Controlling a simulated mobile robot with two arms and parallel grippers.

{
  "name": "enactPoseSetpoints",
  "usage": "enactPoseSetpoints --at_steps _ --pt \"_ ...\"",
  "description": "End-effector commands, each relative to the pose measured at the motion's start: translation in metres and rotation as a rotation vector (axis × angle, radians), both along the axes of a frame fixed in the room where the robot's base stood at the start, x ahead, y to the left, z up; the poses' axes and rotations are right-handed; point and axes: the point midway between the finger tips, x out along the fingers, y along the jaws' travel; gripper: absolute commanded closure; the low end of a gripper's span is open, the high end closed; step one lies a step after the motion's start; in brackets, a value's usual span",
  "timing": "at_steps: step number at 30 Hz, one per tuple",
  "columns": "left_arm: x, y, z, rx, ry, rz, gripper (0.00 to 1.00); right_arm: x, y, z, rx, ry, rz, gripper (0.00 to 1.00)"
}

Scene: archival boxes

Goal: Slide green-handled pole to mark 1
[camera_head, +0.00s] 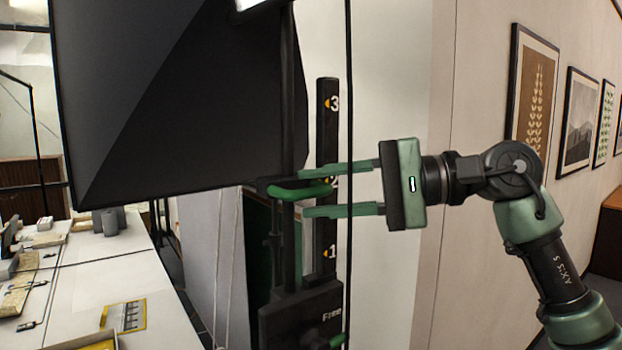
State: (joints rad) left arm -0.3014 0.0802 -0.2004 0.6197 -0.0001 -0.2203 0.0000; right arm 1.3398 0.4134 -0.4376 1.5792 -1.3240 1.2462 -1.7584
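The green handle (302,191) of the pole (289,245) sits level with mark 2, which the handle and a gripper finger partly hide. The dark scale board (327,130) behind the pole shows mark 3 (333,103) above and mark 1 (330,253) below. My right gripper (304,191) comes in from the right with its green fingers apart, one above the handle and one below it. Gaps show between the fingers and the handle; depth contact cannot be told. My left gripper is out of view.
A large black softbox (170,100) hangs at upper left, close to the pole. A thin black cable (349,270) runs vertically near the fingers. White tables (90,285) stand at left.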

Motion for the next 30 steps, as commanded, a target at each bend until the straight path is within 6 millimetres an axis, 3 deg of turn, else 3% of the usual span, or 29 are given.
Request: enactPoseSetpoints --at_steps 4,13,17,30 --pt "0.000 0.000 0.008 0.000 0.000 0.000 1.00 0.001 0.013 0.000 0.001 0.000 0.002 0.65" --pt "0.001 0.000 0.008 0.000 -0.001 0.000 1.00 0.002 0.016 -0.003 0.001 0.001 0.001 0.65" --pt "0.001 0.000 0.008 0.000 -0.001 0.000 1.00 0.002 0.016 -0.003 0.001 0.001 0.001 0.98" --pt "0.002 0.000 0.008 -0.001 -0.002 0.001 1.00 0.002 0.016 -0.002 0.001 0.000 0.001 1.00"
